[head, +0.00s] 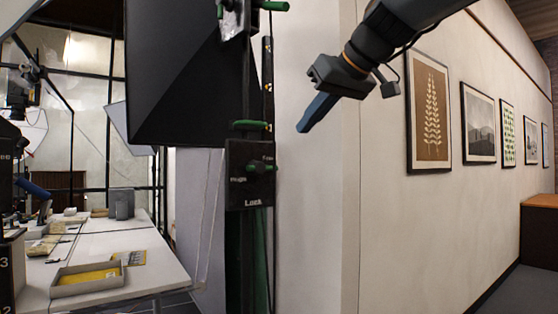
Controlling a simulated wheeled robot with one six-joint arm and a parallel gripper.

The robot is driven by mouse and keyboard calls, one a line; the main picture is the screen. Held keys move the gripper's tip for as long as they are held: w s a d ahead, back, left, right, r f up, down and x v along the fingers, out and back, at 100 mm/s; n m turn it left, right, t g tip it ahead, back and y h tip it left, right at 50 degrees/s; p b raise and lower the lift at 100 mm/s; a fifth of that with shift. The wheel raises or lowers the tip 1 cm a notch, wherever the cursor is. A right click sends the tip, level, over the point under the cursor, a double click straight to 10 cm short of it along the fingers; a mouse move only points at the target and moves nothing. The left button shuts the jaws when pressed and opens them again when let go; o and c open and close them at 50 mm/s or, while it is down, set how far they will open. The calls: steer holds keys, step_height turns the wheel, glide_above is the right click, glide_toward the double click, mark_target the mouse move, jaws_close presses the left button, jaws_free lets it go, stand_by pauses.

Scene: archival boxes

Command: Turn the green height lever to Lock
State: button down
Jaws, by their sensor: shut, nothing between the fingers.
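A black plate (238,193) on a dark upright stand carries white lettering. "Lock" is at its bottom, a small word that looks like "Free" is at its upper right, and a blurred word is at its left. A small green lever (260,167) sits on the plate, close to the upper right word and above "Lock". My gripper (302,129) is shut and empty, its blue fingers pointing down and left. In the picture it is above and to the right of the lever, apart from it. How far apart in depth I cannot tell.
Another green handle (250,125) is just above the plate, and one more (274,6) is at the top. A large black softbox (185,80) hangs left of the stand. A white table (150,245) with a grey tray (62,292) is at left. Framed pictures (428,115) hang on the right wall.

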mark_target(272, 167)
steer(key=shift+f, duration=0.1)
steer(key=p+x, duration=0.3)
steer(key=x, duration=1.1)
steer(key=shift+a+b, duration=0.15)
steer(key=shift+b, duration=0.2)
